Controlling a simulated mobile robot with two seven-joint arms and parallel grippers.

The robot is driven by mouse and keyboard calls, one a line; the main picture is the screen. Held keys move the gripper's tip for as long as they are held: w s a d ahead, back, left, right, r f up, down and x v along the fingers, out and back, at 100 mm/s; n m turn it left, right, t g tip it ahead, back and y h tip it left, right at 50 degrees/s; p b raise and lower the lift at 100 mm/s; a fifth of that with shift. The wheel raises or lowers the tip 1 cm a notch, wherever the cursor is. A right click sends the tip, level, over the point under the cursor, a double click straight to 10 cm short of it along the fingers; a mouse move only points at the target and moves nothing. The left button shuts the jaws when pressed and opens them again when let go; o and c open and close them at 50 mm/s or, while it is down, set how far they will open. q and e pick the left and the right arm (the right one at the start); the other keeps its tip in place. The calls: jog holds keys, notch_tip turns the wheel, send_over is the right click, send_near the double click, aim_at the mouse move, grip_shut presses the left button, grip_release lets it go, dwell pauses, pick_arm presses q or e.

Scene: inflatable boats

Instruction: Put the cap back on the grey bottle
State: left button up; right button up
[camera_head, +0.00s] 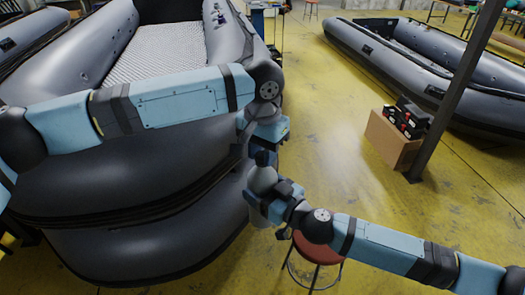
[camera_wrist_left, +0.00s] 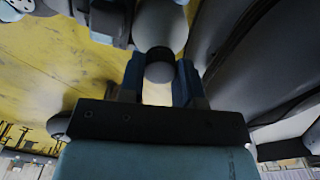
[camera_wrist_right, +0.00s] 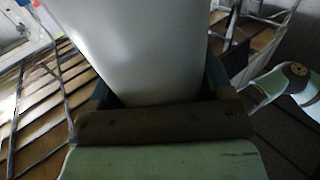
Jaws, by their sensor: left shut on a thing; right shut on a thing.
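The grey bottle (camera_head: 262,181) is upright between my arms in the head view. My right gripper (camera_head: 268,200) is shut on its body. The bottle (camera_wrist_right: 140,45) fills the middle of the right wrist view, between the fingers. My left gripper (camera_head: 262,150) is above it, shut on the dark cap (camera_head: 263,158). In the left wrist view the cap (camera_wrist_left: 159,72) sits between the two blue fingers, with the rounded grey bottle (camera_wrist_left: 160,25) just beyond. The cap is right at the bottle's top. I cannot tell whether they touch; the neck is hidden.
A large grey inflatable boat (camera_head: 130,235) stands close on the left. A red stool (camera_head: 318,249) is below my right arm. A cardboard box (camera_head: 392,140) with a black and red item stands by a post at the right. The yellow floor between is clear.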

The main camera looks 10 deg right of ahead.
pick_arm(q)
jog(key=m, duration=0.6)
jog(key=shift+m, duration=0.4)
jog(key=m, duration=0.7)
jog(key=shift+m, duration=0.4)
jog(key=o, duration=1.1)
notch_tip(320, 180, up, 12)
